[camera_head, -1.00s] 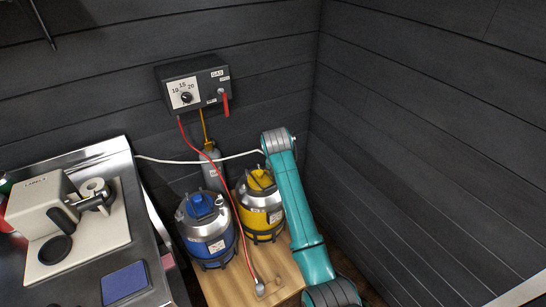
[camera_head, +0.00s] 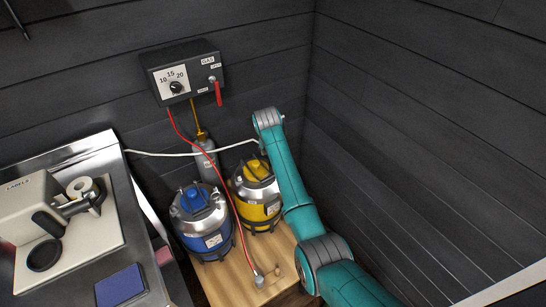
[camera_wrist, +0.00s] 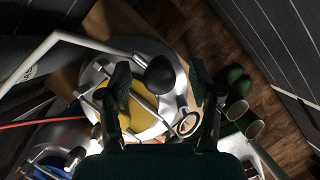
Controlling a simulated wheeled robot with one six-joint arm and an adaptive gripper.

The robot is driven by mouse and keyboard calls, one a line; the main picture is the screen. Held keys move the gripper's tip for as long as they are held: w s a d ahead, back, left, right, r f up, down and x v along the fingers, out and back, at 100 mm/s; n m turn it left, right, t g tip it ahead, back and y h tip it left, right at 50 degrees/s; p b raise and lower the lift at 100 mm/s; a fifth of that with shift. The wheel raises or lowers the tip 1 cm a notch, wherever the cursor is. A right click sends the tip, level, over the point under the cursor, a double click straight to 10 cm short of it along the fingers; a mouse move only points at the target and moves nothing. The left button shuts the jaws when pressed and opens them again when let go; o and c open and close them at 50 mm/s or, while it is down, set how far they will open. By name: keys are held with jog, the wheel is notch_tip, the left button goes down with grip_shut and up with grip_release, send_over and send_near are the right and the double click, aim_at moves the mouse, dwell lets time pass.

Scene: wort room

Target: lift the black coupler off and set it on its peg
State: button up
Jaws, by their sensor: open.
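The yellow keg (camera_head: 257,195) stands on a wooden stand, and its top fills the middle of the wrist view (camera_wrist: 122,105). A rounded black piece, seemingly part of the black coupler (camera_wrist: 160,73), shows above the keg top, beside the end of a pale tube. My gripper (camera_wrist: 162,90) is open, with one dark finger on each side of that piece. No contact is visible. In the head view my arm hides the coupler and the gripper. A short tan upright piece (camera_head: 278,271) on the stand may be the peg; I cannot tell for sure.
The blue keg (camera_head: 200,225) stands left of the yellow one. A red hose (camera_head: 218,170) runs from the gas box (camera_head: 183,75) to a grey fitting (camera_head: 258,279) on the stand (camera_head: 225,285). A white hose (camera_head: 175,154) crosses behind. A dark plank wall (camera_head: 410,150) is close at right.

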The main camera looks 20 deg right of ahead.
jog(key=shift+x, duration=1.5)
grip_shut()
jog(key=shift+r, duration=0.1)
